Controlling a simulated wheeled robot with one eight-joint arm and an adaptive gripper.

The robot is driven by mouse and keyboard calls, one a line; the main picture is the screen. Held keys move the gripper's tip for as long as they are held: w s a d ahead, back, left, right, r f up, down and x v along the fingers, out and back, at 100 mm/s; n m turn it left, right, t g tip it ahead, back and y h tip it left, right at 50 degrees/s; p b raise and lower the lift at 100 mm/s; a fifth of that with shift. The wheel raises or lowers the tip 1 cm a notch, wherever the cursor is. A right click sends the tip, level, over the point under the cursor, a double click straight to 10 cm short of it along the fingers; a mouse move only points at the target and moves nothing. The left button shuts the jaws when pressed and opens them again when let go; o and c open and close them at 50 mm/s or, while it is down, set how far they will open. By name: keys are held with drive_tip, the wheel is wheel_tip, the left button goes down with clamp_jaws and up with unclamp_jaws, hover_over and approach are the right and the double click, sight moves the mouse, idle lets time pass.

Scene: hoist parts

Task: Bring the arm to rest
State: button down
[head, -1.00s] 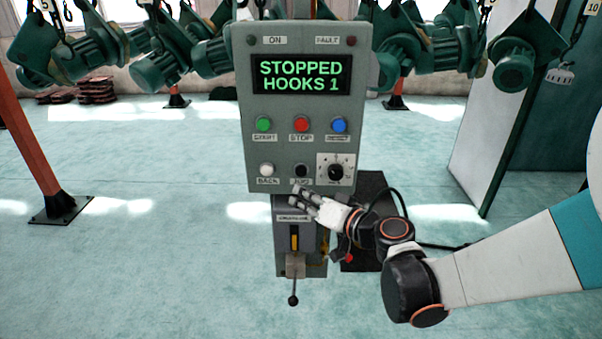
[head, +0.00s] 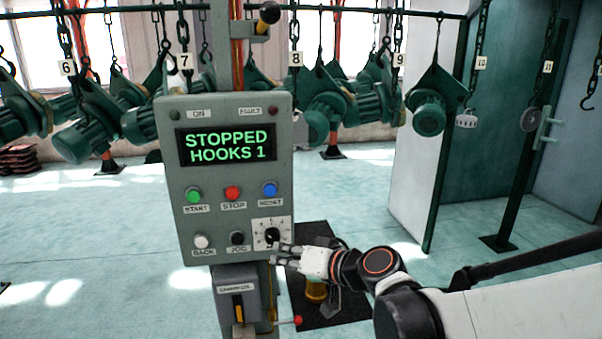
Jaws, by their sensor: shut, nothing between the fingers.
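My gripper (head: 279,254) is shut and empty in the head view. Its fingers point left, at the lower right corner of the grey control panel (head: 185,165), just below the rotary knob (head: 272,235). I cannot tell whether the fingertips touch the panel. My arm reaches in from the lower right. The panel's screen (head: 226,146) reads "STOPPED HOOKS 1". Below it are the green start (head: 194,195), red stop (head: 233,193) and blue reset (head: 270,189) buttons, then the white back (head: 201,242) and black jog (head: 237,238) buttons.
A lever box (head: 236,290) hangs under the panel. A dark floor plate (head: 318,240) lies behind my gripper. Green motors (head: 428,112) hang from numbered hooks along the back. A white door panel (head: 408,170) stands at right.

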drive_tip(key=s+d+f+m+g+h+b, duration=0.1)
drive_tip(key=s+d+h, duration=1)
drive_tip(key=s+d, duration=1.1)
drive_tip(key=d+f+m+g, duration=0.1)
drive_tip(key=d+f+m, duration=0.1)
drive_tip(key=d+f, duration=0.1)
drive_tip(key=shift+d+f, duration=0.2)
drive_tip(key=shift+d, duration=0.05)
